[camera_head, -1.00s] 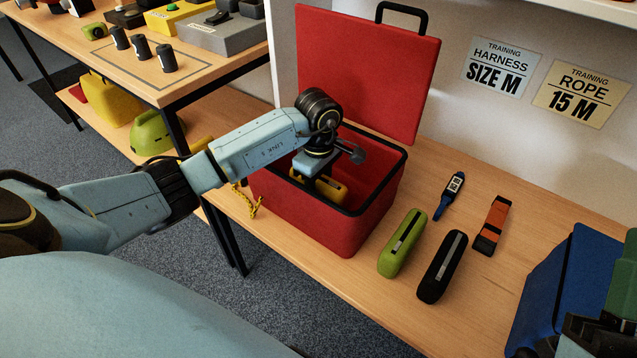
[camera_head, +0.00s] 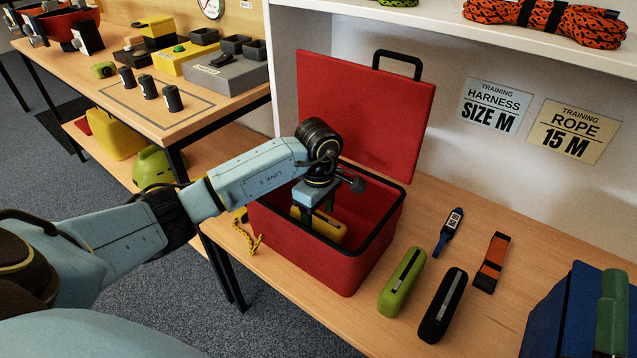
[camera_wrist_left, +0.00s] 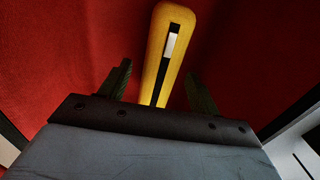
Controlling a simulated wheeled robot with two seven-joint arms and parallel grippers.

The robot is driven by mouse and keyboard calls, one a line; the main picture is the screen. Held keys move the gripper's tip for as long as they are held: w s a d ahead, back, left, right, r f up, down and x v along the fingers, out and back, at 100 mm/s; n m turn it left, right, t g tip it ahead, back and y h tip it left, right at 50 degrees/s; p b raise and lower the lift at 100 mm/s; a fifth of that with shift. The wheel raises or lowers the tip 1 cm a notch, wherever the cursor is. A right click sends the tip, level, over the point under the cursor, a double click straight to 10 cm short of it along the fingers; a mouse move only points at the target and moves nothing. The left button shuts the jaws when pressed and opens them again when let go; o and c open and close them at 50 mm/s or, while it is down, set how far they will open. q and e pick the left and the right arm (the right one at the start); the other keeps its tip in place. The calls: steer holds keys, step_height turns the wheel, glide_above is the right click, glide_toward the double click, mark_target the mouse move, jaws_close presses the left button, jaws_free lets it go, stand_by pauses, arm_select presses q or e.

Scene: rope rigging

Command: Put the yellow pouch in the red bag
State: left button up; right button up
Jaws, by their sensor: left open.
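The red bag (camera_head: 330,262) stands on the wooden bench with its lid (camera_head: 365,100) raised at the back. The yellow pouch (camera_head: 327,228) lies inside the bag, partly hidden in the head view by my left gripper and the bag's front rim. In the left wrist view the pouch (camera_wrist_left: 160,60) points away between the two fingers, with red fabric around it. My left gripper (camera_head: 322,205) is inside the bag's opening, just above the pouch. Its fingers (camera_wrist_left: 158,90) are spread, with gaps on both sides of the pouch. My right gripper is not in view.
A green pouch (camera_head: 402,282), a black pouch (camera_head: 442,305), a blue tool (camera_head: 449,231) and an orange strap (camera_head: 491,262) lie right of the bag. A blue container (camera_head: 570,315) stands at the right edge.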

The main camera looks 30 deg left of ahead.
arm_select(q)
step_height(320, 180, up, 5)
steer(key=shift+r+p, duration=0.15)
steer(key=shift+p, duration=0.9)
step_height(320, 180, up, 4)
steer(key=shift+f+p, duration=0.15)
steer(key=shift+p, duration=0.55)
steer(key=shift+r, duration=0.25)
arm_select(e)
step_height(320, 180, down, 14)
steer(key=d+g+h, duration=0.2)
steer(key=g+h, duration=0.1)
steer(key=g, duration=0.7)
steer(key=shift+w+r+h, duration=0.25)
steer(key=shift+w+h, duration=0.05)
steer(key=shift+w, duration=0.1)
